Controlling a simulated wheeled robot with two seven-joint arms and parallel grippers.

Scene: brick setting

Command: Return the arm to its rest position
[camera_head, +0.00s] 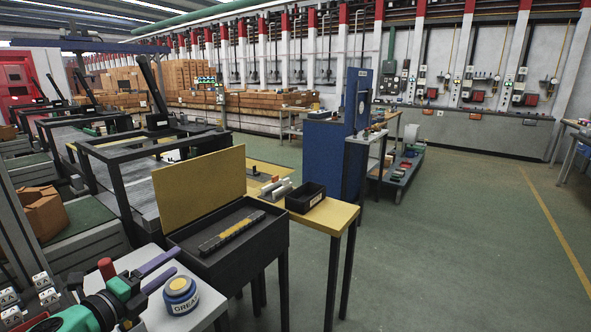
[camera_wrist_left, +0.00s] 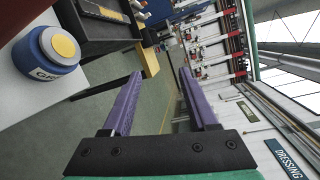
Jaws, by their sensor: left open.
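My left gripper (camera_head: 174,262) comes in at the lower left of the head view, over a white-topped table (camera_head: 205,298). Its two purple fingers are apart with nothing between them; they also show spread and empty in the left wrist view (camera_wrist_left: 160,74). A round blue and white grease tin (camera_head: 181,296) with a yellow top stands on the table, just beside the fingers and apart from them. It also shows at the left of the wrist view (camera_wrist_left: 48,54). My right gripper does not show.
A black open case (camera_head: 270,250) with a raised yellow lid (camera_head: 203,185) stands behind the gripper, holding a dark and yellow bar (camera_head: 232,232). A yellow table (camera_head: 335,216) bears a black bin (camera_head: 306,198). Open green floor (camera_head: 450,250) lies to the right.

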